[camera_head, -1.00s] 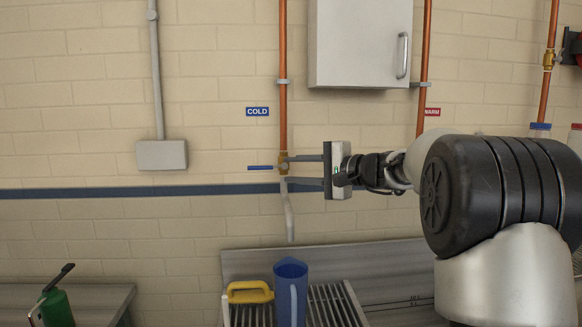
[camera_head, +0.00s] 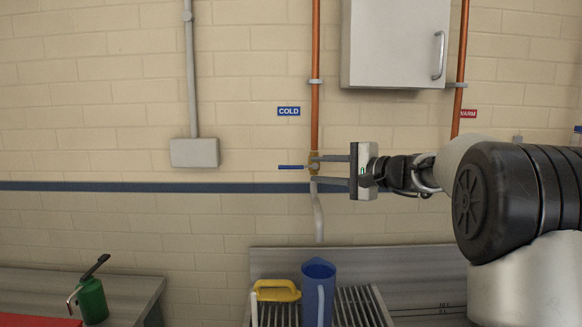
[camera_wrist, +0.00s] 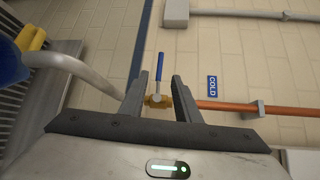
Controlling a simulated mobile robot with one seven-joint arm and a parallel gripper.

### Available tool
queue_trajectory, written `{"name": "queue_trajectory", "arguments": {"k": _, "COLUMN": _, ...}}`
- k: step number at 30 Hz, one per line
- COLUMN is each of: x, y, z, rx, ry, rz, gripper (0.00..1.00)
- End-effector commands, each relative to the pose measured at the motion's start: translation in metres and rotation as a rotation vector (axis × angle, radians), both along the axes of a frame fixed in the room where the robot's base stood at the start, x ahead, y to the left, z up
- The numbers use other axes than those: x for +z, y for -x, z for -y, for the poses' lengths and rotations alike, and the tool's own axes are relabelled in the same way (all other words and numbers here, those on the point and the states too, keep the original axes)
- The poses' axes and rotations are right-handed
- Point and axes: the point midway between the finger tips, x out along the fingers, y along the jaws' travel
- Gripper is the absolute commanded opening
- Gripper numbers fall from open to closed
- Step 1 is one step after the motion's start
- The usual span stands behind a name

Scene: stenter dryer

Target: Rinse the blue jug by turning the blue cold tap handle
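The blue cold tap handle (camera_head: 291,167) sticks out to the left of its brass valve on the copper pipe, level in the head view. In the wrist view the handle (camera_wrist: 161,67) lies beyond the fingertips, with the brass valve (camera_wrist: 158,100) seen between them. My gripper (camera_head: 318,169) is open, its two fingers reaching from the right to the valve; contact cannot be told. The blue jug (camera_head: 318,290) stands upright on the ribbed drainer below the grey spout (camera_head: 318,215). No water shows at the spout.
A yellow-handled item (camera_head: 275,291) is beside the jug on the drainer (camera_head: 365,306). A wall cabinet (camera_head: 393,45) hangs above my gripper. A green bottle (camera_head: 92,300) stands on the left bench. A grey box (camera_head: 194,153) is on the wall.

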Motion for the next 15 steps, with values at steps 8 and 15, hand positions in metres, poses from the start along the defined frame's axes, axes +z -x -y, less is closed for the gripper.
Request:
{"name": "queue_trajectory", "arguments": {"k": 8, "x": -0.003, "y": -0.014, "z": -0.015, "rx": 0.002, "ry": 0.0, "rz": 0.0, "gripper": 0.3}}
{"name": "queue_trajectory", "arguments": {"k": 15, "x": -0.005, "y": -0.026, "z": -0.027, "rx": 0.001, "ry": 0.0, "rz": 0.0, "gripper": 0.3}}
